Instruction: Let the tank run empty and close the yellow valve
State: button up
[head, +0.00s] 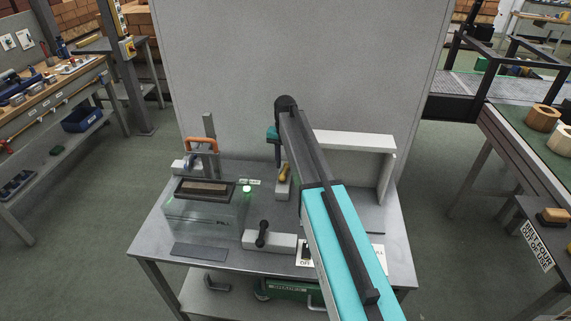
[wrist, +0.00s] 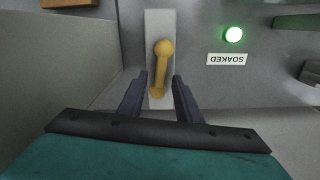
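The yellow valve (wrist: 162,68) has a lever handle on a pale block in the wrist view, its handle running along the block. It also shows in the head view (head: 284,173), beside my arm. My gripper (wrist: 160,77) is open, with one dark finger on each side of the handle; whether it touches is unclear. In the head view my gripper is mostly hidden by my arm. The clear tank (head: 200,216) stands on the left of the grey table, with a brick (head: 203,187) in a dark holder at its top. Its water level is hard to tell.
A green lamp (wrist: 234,35) is lit beside a SOAKED label (wrist: 227,59). A black lever (head: 262,234) stands on a pale block at the table's front, near a FILL label. A white frame (head: 354,141) stands at right. A tall grey panel (head: 290,60) backs the table (head: 215,262).

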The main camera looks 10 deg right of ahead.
jog(key=shift+f, duration=0.65)
grip_shut()
